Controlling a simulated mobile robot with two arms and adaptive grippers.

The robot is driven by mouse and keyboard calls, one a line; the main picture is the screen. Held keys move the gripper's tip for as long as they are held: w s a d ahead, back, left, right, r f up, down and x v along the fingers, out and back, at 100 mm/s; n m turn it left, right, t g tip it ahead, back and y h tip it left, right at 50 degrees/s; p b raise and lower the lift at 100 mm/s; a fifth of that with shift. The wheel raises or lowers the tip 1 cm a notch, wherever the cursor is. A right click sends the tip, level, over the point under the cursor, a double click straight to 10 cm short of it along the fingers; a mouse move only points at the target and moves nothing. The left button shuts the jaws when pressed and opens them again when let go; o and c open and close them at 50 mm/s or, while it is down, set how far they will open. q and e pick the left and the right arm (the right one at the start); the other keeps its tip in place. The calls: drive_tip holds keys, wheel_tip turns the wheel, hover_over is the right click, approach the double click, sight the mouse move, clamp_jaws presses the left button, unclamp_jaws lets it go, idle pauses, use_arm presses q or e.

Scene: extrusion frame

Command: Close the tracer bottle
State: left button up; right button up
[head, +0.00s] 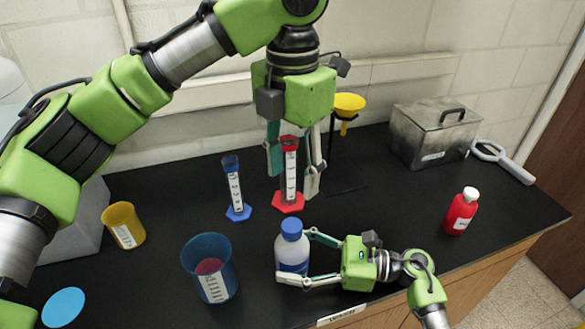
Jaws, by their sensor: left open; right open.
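A clear bottle (291,254) with a blue cap (291,226) stands upright near the front edge of the black bench. A red bottle (461,212) with a white cap (471,194) stands upright at the right. Their labels are too small to read, so I cannot tell which is the tracer bottle. My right gripper (295,256) is open, its fingers on either side of the clear bottle below the cap; contact is unclear. My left gripper (292,176) is open and points down, its fingers either side of the red graduated cylinder (291,170) in the picture.
A blue graduated cylinder (235,188), a blue beaker (209,268) with reddish contents and a yellow cup (123,225) stand left. A yellow funnel (348,104) on a stand and a metal box (432,135) are behind. The bench between box and red bottle is clear.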

drive_tip(key=d, duration=0.4)
drive_tip(key=s+d, duration=0.1)
drive_tip(key=d, duration=0.3)
drive_tip(key=s+d, duration=0.1)
drive_tip(key=d, duration=0.3)
